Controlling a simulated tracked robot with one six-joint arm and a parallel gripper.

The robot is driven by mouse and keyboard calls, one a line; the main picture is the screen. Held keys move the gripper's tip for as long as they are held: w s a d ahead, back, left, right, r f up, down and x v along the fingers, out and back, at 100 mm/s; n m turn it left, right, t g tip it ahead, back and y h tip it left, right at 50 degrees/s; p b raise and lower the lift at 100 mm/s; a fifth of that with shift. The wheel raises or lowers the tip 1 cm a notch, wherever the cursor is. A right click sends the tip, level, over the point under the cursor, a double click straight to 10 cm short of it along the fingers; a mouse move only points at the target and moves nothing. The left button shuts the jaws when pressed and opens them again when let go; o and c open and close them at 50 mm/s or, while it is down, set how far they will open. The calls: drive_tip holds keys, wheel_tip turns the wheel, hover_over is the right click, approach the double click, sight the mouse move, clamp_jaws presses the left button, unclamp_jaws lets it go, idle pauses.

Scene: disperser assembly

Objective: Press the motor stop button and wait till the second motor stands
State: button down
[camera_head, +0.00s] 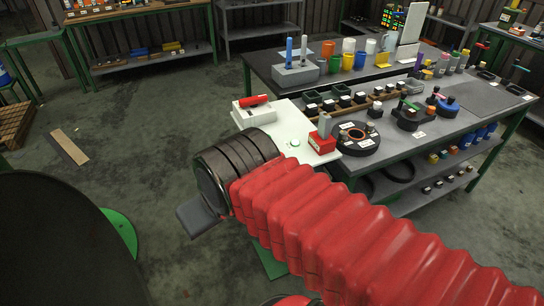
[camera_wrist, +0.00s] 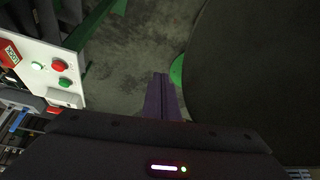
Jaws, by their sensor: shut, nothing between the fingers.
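A white panel (camera_head: 288,118) sits at the near left corner of the long workbench. It also shows at the left of the wrist view (camera_wrist: 45,51), with a red button (camera_wrist: 58,66), a green button (camera_wrist: 65,82) just below it and a pale, greenish round light or button (camera_wrist: 37,66) to their left. Any lettering by the buttons is too small to read. My gripper (camera_wrist: 163,80) is shut and empty, its dark purple fingers over open floor, apart from the panel and to the right of it. In the head view my red-sleeved arm hides part of the panel's surroundings. I cannot make out the motors.
A red box (camera_head: 322,143) and a white box with a red handle (camera_head: 254,108) stand on the panel. A round black device (camera_head: 357,138) is beside it. The workbench (camera_head: 468,97) holds cups, jars and small containers. Free floor (camera_head: 150,130) lies left of the bench.

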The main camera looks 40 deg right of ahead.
idle(0.3)
drive_tip(key=w+d+m+t+y, duration=0.1)
drive_tip(key=w+d+m, duration=1.1)
drive_tip(key=m, duration=0.3)
drive_tip(key=w+d+m+t+h, duration=0.1)
drive_tip(key=w+d+m+t, duration=0.1)
drive_tip(key=d+m, duration=1.1)
drive_tip(key=w+d, duration=0.1)
drive_tip(key=d, duration=0.5)
drive_tip(key=shift+w+d+f+t+h, duration=0.2)
drive_tip(key=shift+d+f+t+h, duration=0.1)
drive_tip(key=shift+d, duration=0.05)
drive_tip(key=shift+f, duration=0.15)
drive_tip(key=shift+f, duration=4.3)
drive_tip(key=shift+f, duration=0.1)
